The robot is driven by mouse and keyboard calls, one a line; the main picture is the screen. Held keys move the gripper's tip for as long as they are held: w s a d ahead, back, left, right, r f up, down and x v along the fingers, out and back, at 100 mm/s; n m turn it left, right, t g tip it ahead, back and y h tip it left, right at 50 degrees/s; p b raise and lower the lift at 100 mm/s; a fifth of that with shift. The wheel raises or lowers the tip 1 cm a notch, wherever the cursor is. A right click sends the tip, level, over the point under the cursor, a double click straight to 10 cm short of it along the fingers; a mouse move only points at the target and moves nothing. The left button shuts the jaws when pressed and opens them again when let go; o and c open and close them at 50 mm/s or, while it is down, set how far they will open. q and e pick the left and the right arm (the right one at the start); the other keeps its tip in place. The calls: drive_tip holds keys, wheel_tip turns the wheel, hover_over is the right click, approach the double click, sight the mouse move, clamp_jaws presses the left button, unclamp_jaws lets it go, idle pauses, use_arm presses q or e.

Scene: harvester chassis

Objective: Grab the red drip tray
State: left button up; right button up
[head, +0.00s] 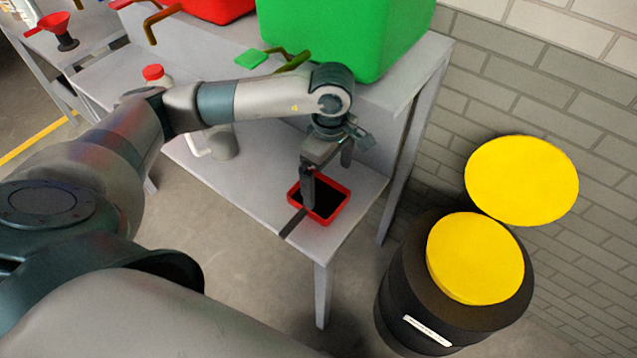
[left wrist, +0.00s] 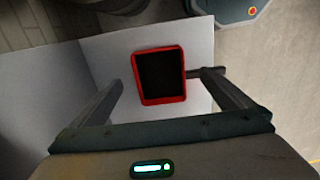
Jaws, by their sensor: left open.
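The red drip tray (head: 341,211) is a small square tray with a red rim and a dark inside. It sits near the front right corner of the grey bench's lower shelf (head: 262,185). A dark handle (head: 293,223) sticks out from its near left side. My left gripper (head: 328,178) is over the tray, pointing down, open and empty. In the left wrist view the tray (left wrist: 182,76) lies ahead between the two spread fingers (left wrist: 165,88), with its handle (left wrist: 207,72) reaching toward the right finger. My right gripper is not in view.
A green container (head: 345,35) and part of a red one (head: 215,8) stand on the bench's raised level. A white and red can (head: 221,143) stands on the shelf to the left. A black drum (head: 450,310) with a yellow lid (head: 475,258) stands at right by the brick wall.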

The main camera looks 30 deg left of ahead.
sight(329, 206)
use_arm(q)
wheel_tip(329, 206, down, 2)
drive_tip(key=shift+s+f+b, duration=0.1)
drive_tip(key=shift+b, duration=0.3)
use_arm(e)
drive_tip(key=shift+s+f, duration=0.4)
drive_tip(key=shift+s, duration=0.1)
use_arm(q)
drive_tip(key=shift+f, duration=0.15)
drive_tip(key=f, duration=0.2)
drive_tip(key=f+b, duration=0.1)
drive_tip(key=shift+w+d+f, duration=0.2)
drive_tip(key=shift+d+f, duration=0.05)
drive_tip(key=shift+f, duration=0.7)
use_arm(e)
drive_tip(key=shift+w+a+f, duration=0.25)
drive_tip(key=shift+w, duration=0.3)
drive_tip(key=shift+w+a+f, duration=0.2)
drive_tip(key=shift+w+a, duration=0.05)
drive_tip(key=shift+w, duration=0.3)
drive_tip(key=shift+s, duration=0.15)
